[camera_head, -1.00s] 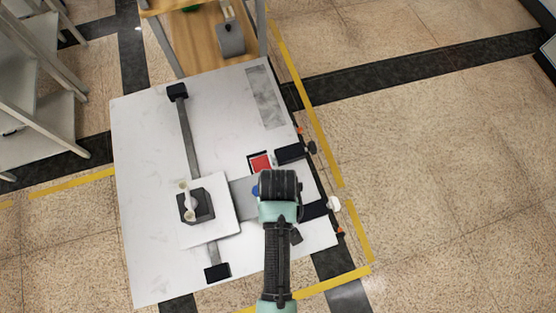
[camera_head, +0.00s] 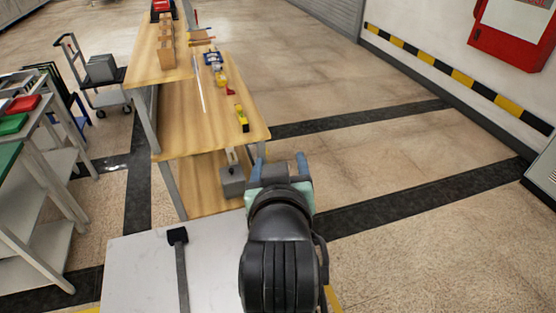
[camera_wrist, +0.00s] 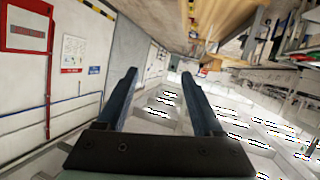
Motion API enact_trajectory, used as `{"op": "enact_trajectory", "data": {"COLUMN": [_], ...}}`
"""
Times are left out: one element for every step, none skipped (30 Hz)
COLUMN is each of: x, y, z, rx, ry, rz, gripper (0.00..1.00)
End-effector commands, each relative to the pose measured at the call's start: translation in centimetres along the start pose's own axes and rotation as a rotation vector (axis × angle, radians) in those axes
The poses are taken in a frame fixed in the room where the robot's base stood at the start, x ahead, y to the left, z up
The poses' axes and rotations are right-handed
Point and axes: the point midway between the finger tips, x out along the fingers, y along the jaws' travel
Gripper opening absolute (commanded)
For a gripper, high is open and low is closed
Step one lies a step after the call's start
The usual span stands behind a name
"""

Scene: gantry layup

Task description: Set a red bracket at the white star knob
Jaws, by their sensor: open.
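My gripper (camera_head: 280,167) is raised over the far edge of the white tabletop (camera_head: 215,262) and points away towards the wooden benches. In the wrist view its two blue fingers (camera_wrist: 159,76) are spread apart with nothing between them. The white star knob is out of view in both current views. No red bracket can be made out for certain. A small red item (camera_head: 230,91) lies on the wooden bench, too small to identify.
A wooden bench (camera_head: 188,128) carries several small coloured items and boxes. A grey block (camera_head: 232,183) sits on its lower shelf. A rail with a black end block (camera_head: 177,236) lies on the tabletop. A shelf rack (camera_head: 45,185) stands left. Floor to the right is clear.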

Motion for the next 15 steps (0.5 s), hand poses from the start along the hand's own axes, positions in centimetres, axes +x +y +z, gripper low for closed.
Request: {"op": "enact_trajectory", "data": {"x": [-1.5, -2.7, -4.5, -6.1, -7.7, -10.1, -11.8, -13.6, -15.8, -17.4, -18.8, -20.4, -21.4, -22.3, -23.1], "y": [0.8, 1.2, 1.8, 2.2, 2.6, 3.0, 3.3, 3.6, 3.9, 4.1, 4.2, 4.4, 4.5, 4.6, 4.6], "z": [-5.2, -8.1, -11.7, -14.2, -16.6, -19.3, -21.1, -22.7, -24.5, -25.6, -26.5, -27.4, -28.0, -28.4, -28.8], "rx": [0.019, 0.031, 0.048, 0.059, 0.071, 0.085, 0.094, 0.104, 0.114, 0.121, 0.127, 0.134, 0.138, 0.141, 0.144], "ry": [0.152, 0.241, 0.359, 0.446, 0.529, 0.636, 0.711, 0.781, 0.867, 0.923, 0.973, 1.029, 1.064, 1.092, 1.119], "rz": [0.021, 0.033, 0.046, 0.055, 0.063, 0.071, 0.076, 0.080, 0.084, 0.086, 0.087, 0.088, 0.089, 0.089, 0.089], "gripper": [0.68, 0.68, 0.68, 0.68, 0.68, 0.68, 0.68, 0.68, 0.68, 0.68, 0.68, 0.68, 0.68, 0.68, 0.68]}}
